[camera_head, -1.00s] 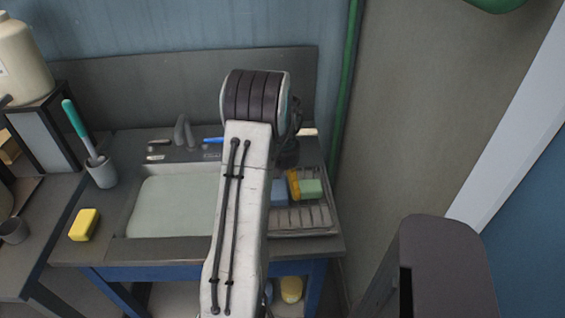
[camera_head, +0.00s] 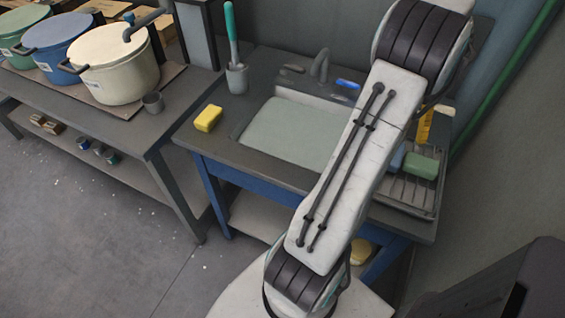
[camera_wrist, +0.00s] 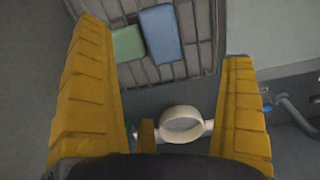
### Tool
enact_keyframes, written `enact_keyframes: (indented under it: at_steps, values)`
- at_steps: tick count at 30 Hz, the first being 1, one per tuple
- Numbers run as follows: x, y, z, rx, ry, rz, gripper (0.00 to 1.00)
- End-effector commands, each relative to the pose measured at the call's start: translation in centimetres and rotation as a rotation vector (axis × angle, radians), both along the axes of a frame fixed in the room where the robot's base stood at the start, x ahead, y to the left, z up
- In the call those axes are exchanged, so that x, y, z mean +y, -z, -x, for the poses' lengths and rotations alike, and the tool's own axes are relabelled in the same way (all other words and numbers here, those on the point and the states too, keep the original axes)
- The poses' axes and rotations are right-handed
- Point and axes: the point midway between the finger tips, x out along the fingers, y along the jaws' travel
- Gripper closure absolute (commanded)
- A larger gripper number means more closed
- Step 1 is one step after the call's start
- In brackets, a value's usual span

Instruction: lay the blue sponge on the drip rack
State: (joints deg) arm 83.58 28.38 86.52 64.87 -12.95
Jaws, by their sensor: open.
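The blue sponge (camera_wrist: 161,37) lies on the slatted drip rack (camera_wrist: 196,58), close beside a green sponge (camera_wrist: 127,43). In the head view the blue sponge (camera_head: 397,158) is partly hidden by my arm, with the green sponge (camera_head: 421,166) to its right on the drip rack (camera_head: 408,192). My gripper (camera_wrist: 163,45) is open, its yellow fingers wide apart, with the blue sponge seen beyond the gap between them. One yellow finger of my gripper (camera_head: 425,125) shows in the head view behind the sponges, apart from them.
A sink basin (camera_head: 290,131) is left of the rack, with a tap (camera_head: 319,65) behind it. A yellow sponge (camera_head: 208,118) and a brush in a grey cup (camera_head: 237,77) stand left of it. Pots (camera_head: 118,68) fill the left table. A white ring (camera_wrist: 181,124) shows near my fingers.

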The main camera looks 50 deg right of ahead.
Motion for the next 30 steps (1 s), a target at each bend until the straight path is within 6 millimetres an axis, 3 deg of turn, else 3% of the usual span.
enact_keyframes:
  at_steps: [4, 7, 12, 15, 19, 24, 30]
  values:
    - [2.6, -1.9, -4.7, -0.006, -0.099, 0.029, 0.01]
    - [6.1, -3.6, -9.1, -0.015, -0.208, 0.057, 0.01]
    - [14.7, -6.3, -15.6, -0.047, -0.422, 0.11, 0.01]
    - [20.2, -7.3, -17.8, -0.073, -0.549, 0.138, 0.01]
    - [27.3, -8.0, -18.9, -0.115, -0.712, 0.168, 0.01]
    - [35.2, -8.0, -17.9, -0.177, -0.911, 0.195, 0.01]
    - [41.0, -7.0, -15.3, -0.243, -1.091, 0.208, 0.01]
